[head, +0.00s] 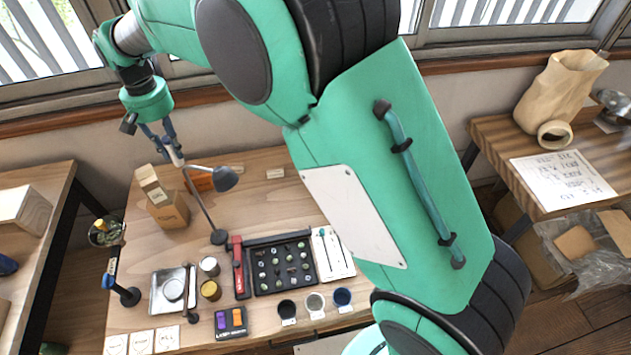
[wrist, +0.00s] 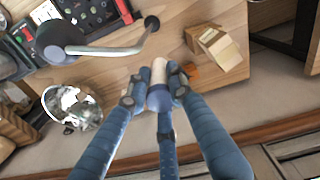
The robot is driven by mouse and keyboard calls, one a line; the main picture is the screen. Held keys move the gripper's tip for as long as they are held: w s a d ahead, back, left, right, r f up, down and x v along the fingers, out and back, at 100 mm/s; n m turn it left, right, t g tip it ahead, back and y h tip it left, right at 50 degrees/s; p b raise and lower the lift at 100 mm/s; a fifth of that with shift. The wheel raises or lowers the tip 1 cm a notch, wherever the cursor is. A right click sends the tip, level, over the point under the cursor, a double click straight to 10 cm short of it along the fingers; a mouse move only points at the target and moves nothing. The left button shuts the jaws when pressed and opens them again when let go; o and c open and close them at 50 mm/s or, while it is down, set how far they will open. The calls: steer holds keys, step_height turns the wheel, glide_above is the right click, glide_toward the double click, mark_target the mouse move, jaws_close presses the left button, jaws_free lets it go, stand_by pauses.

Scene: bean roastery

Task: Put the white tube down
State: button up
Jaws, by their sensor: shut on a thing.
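My gripper (head: 168,138) is in the upper left of the head view, high above the back part of the wooden table. It is shut on the white tube (head: 177,157), whose pale lower end sticks out below the fingers. In the wrist view my gripper (wrist: 155,88) has its fingers closed around the tube (wrist: 160,66). The tube's pale end points away from the camera, toward the table, and the fingers hide part of it. The tube touches nothing else that I can see.
A lamp (head: 225,180) with a grey shade stands close by the gripper. Cardboard boxes (head: 168,211) are stacked at the table's left back. A black tray of samples (head: 281,289), cups and a metal tray fill the front. Some bare wood (head: 270,210) shows behind the sample tray.

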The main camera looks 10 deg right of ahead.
steer(key=w+d+m, duration=0.3)
steer(key=d, duration=0.9)
steer(key=w+d+m, duration=0.3)
steer(key=w+d, duration=0.1)
steer(key=d, duration=0.9)
steer(key=w+d+m, duration=0.2)
steer(key=w+d, duration=0.1)
steer(key=d, duration=0.9)
steer(key=s+d+m, duration=0.3)
steer(key=d, duration=0.9)
steer(key=s+d+m, duration=0.3)
steer(key=d, duration=0.8)
steer(key=s+d+m, duration=0.3)
steer(key=s+d, duration=0.1)
steer(key=d, duration=0.8)
step_height(320, 180, down, 26)
steer(key=shift+w+n+p, duration=0.2)
steer(key=shift+n+p, duration=0.1)
steer(key=shift+p, duration=0.05)
steer(key=shift+a+f, duration=0.1)
steer(key=shift+f, duration=0.05)
step_height(320, 180, down, 6)
steer(key=b, duration=0.1)
